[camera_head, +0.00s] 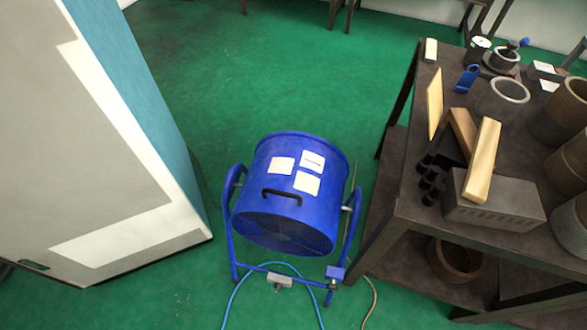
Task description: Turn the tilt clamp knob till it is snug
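A blue drum fan (330,170) stands on the green floor in the middle of the head view, with white labels and a black handle on its drum. It hangs tilted in a blue tube stand (229,225). A small pale fitting (347,208) sits at the right pivot, and another (237,184) at the left pivot. Both are too small to tell which is the tilt clamp knob or how tight it is. My gripper is not in view, and nothing is seen touching the fan.
A dark workbench (409,225) on the right holds wooden blocks, a grey block and several cylinders. A large pale and teal cabinet (160,110) stands on the left. A blue hose (232,301) lies in front of the fan. Green floor is clear behind it.

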